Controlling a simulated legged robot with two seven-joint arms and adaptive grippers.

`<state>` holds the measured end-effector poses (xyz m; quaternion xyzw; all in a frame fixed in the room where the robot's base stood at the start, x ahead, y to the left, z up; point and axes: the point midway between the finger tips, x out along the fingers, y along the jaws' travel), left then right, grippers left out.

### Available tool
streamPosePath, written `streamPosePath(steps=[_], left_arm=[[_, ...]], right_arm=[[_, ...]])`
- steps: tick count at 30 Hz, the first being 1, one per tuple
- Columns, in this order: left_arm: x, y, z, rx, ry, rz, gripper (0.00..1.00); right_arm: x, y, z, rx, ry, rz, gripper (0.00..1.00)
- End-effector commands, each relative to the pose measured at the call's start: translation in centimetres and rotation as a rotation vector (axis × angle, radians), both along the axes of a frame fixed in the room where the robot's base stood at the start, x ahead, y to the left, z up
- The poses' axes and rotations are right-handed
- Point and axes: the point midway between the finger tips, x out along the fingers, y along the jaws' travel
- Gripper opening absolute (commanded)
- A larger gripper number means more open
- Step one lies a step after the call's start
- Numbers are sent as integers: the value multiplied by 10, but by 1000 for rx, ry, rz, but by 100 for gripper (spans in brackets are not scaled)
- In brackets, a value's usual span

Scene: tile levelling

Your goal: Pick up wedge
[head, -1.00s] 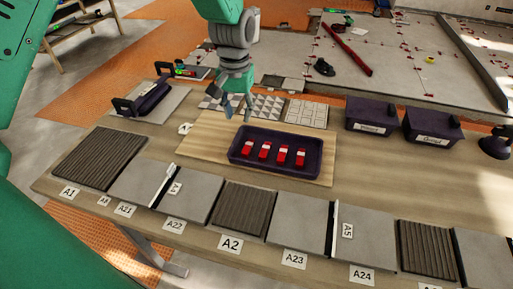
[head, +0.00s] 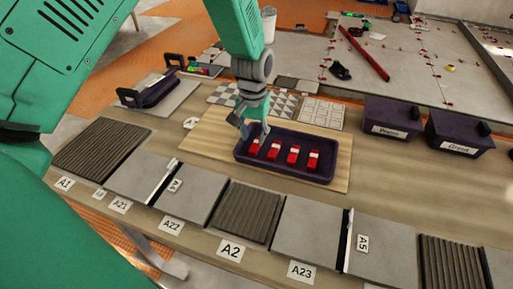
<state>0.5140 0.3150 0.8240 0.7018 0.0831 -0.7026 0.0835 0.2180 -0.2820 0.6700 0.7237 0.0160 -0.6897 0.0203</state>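Several red wedges with pale marks lie in a row in a dark purple tray (head: 290,173) at the middle of the table. The leftmost wedge (head: 254,147) is nearest my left gripper; beside it are a second wedge (head: 274,151), a third wedge (head: 293,155) and the rightmost wedge (head: 313,160). My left gripper (head: 254,132) is over the tray's left end, just above the leftmost wedge. Its fingers are apart and point down, with nothing visibly held. Whether a finger touches the wedge cannot be told. My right gripper is not in view.
The tray stands on a wooden board (head: 205,145). Two labelled purple bins (head: 390,118) stand at the right. Grey tiles and ribbed panels line the front edge. Patterned tiles (head: 322,112) lie behind the tray.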

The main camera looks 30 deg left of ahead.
Motion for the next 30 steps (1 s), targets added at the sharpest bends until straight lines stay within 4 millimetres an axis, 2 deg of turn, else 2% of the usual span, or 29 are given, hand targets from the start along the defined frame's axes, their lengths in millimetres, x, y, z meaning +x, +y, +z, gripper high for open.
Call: streamPosePath(steps=[7,12,19,21,30], left_arm=[[2,0,-36,1,3,0,29],[2,0,-50,2,1,0,29],[2,0,-51,1,0,0,29],[2,0,-51,1,1,0,6],[2,1,-51,1,1,0,6]], right_arm=[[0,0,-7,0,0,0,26],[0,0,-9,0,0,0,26],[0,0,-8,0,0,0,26],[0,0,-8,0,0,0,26],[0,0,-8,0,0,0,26]])
